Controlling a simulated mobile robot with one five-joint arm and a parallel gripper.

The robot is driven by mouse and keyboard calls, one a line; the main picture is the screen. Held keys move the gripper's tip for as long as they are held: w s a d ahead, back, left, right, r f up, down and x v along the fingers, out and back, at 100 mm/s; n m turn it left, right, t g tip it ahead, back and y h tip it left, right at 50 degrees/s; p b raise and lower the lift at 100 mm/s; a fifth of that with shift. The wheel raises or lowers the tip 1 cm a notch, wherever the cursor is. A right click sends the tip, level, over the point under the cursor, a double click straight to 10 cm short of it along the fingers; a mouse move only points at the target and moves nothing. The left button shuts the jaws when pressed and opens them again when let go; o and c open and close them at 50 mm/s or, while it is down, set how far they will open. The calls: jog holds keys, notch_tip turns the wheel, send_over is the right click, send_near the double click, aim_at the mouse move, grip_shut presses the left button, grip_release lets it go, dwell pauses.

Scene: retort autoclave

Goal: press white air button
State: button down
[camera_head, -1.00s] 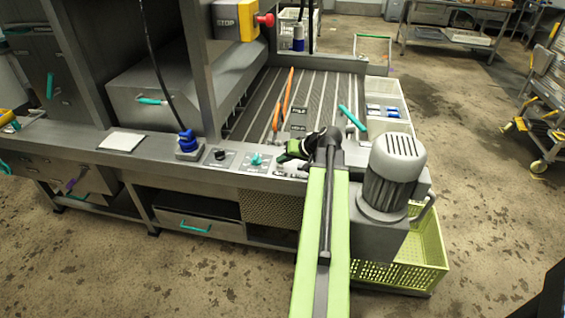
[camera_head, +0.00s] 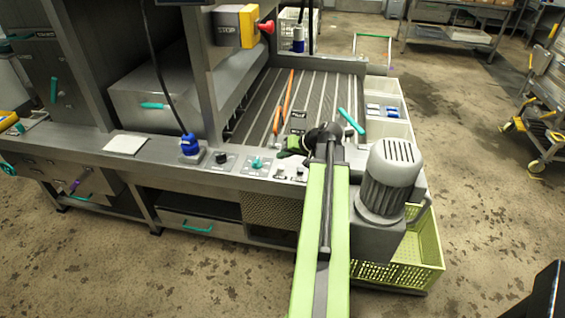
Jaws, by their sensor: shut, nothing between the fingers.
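The control ledge carries a black knob (camera_head: 221,158), a teal knob (camera_head: 257,162) and, right of them, a small panel (camera_head: 287,173) with small pale and dark parts. The white air button appears to be on this right-hand panel, but it is too small to tell apart clearly. My gripper (camera_head: 281,153), black and green, is at the end of my light green arm and points left. It is shut and empty, just behind and above the panel in the picture. I cannot tell whether it touches anything.
A blue plug with a cable (camera_head: 189,145) and a white pad (camera_head: 125,144) are on the ledge to the left. A grey motor (camera_head: 391,178) stands close right of my arm. Orange rods (camera_head: 285,103) and a teal handle (camera_head: 351,121) lie on the slatted bed behind.

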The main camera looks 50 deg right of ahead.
aim_at(283, 167)
jog(key=shift+r+p, duration=1.2)
jog(key=shift+r, duration=0.4)
jog(key=shift+f, duration=0.1)
jog(key=w+a+n+g+y, duration=0.1)
jog(key=w+a+n, duration=0.1)
jog(key=w+a, duration=0.5)
jog(key=w+a+n+y, duration=0.15)
jog(key=w+a, duration=0.25)
jog(key=a, duration=0.6)
jog(key=w+a+f+n+g+y, duration=0.1)
jog(key=a+n+g, duration=0.1)
jog(key=a, duration=0.9)
jog(key=w+a+f+n+g, duration=0.1)
jog(key=a+f+n, duration=0.1)
jog(key=a, duration=0.8)
jog(key=s+a+f+n+g+h, duration=0.25)
jog(key=s+a+g, duration=0.2)
jog(key=a, duration=0.75)
jog(key=s+d+f+m+h, duration=0.1)
jog(key=s+d+m+h, duration=0.1)
jog(key=s+d, duration=0.2)
jog(key=shift+s+d+f+m+g, duration=0.15)
jog(key=shift+s+m+g, duration=0.2)
jog(key=shift+s, duration=0.25)
